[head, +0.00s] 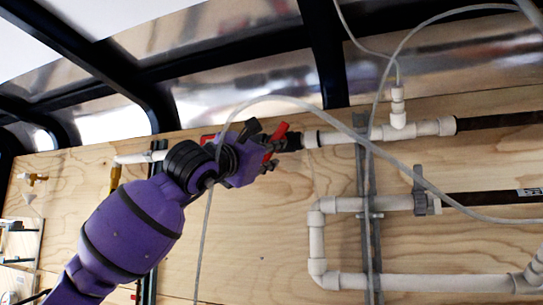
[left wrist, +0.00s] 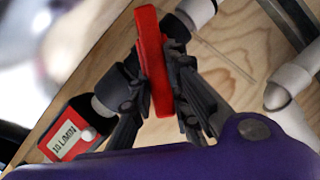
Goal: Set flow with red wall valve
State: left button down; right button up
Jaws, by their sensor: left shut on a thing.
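The red wall valve has a flat red handle (left wrist: 153,62) on a black body in a white pipe line along the plywood wall. In the head view part of the red handle (head: 280,131) shows beside my left gripper (head: 268,150). In the left wrist view the two black fingers of my left gripper (left wrist: 158,100) are on either side of the handle, shut on it. A red tag (left wrist: 66,136) with a white label, reading about "10 L/MIN", is left of the handle. My right gripper is in neither view.
White pipes (head: 345,282) run along the plywood wall (head: 270,225) at the right, with a grey valve (head: 419,190) on the middle pipe. A thin pale hose (head: 400,160) loops in front of the wall and my left wrist. Dark frame beams (head: 325,50) cross above.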

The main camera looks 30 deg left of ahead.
pick_arm(q)
jog(key=c, duration=1.6)
grip_release()
jog(key=shift+c, duration=0.2)
jog(key=shift+s, duration=0.1)
jog(key=v, duration=1.2)
jog(key=shift+r, duration=0.1)
